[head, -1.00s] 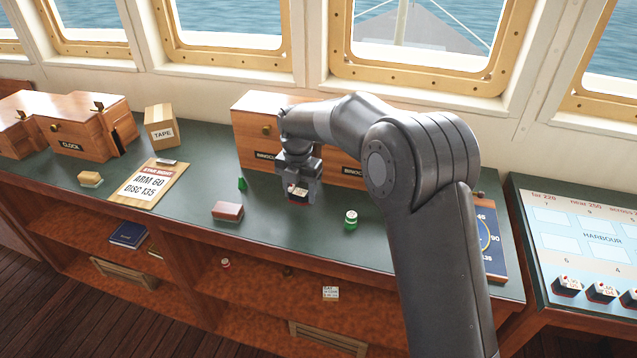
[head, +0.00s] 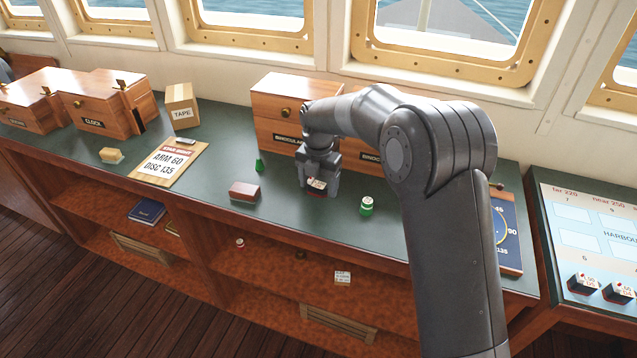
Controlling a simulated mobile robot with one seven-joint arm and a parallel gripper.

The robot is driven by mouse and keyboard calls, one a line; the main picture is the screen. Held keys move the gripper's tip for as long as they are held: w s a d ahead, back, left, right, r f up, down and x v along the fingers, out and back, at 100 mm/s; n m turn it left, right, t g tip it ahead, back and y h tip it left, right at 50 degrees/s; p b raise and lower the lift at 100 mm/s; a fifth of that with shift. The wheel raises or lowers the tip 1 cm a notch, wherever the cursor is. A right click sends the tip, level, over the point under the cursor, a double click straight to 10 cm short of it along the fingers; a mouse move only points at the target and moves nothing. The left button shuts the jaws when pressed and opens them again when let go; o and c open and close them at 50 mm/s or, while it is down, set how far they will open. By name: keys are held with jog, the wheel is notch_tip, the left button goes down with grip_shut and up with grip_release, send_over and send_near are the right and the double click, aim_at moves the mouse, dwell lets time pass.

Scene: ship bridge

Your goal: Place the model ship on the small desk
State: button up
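A small model ship (head: 317,184), dark and red with a pale labelled top, is at the fingertips of my gripper (head: 318,188). The gripper points down over the green-topped counter, in front of the binoculars box, and its fingers stand on either side of the ship. A small gap to the counter cannot be judged. More model ships (head: 583,282) of the same look sit on the harbour chart desk (head: 562,232) at the right edge. I cannot tell which piece of furniture is the small desk.
Open shelves lie below.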

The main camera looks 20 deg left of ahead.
aim_at(317, 183)
dwell(0.3)
notch_tip(317, 183, up, 10)
jog(key=s+d+r+m+t, duration=0.1)
jog(key=s+d+r+m, duration=0.2)
jog(key=d+r+m, duration=0.75)
jog(key=s+d+r+m+t, duration=0.25)
jog(key=s+d+m, duration=0.4)
jog(key=d, duration=0.65)
jog(key=s+d+f+m+t, duration=0.1)
jog(key=s+d+f+m, duration=0.1)
jog(key=s+d+m, duration=0.5)
jog(key=s+d+f+m+t, duration=0.1)
jog(key=s+d+m, duration=0.7)
jog(key=s, duration=0.3)
jog(key=shift+s+f+m, duration=0.25)
jog(key=shift+f+m, duration=0.1)
jog(key=shift+m, duration=0.55)
jog(key=shift+o, duration=0.5)
jog(key=shift+s+d+f+m, duration=0.25)
jog(key=shift+s+f+m, duration=0.1)
jog(key=shift+s+m, duration=0.15)
jog(key=shift+w, duration=0.1)
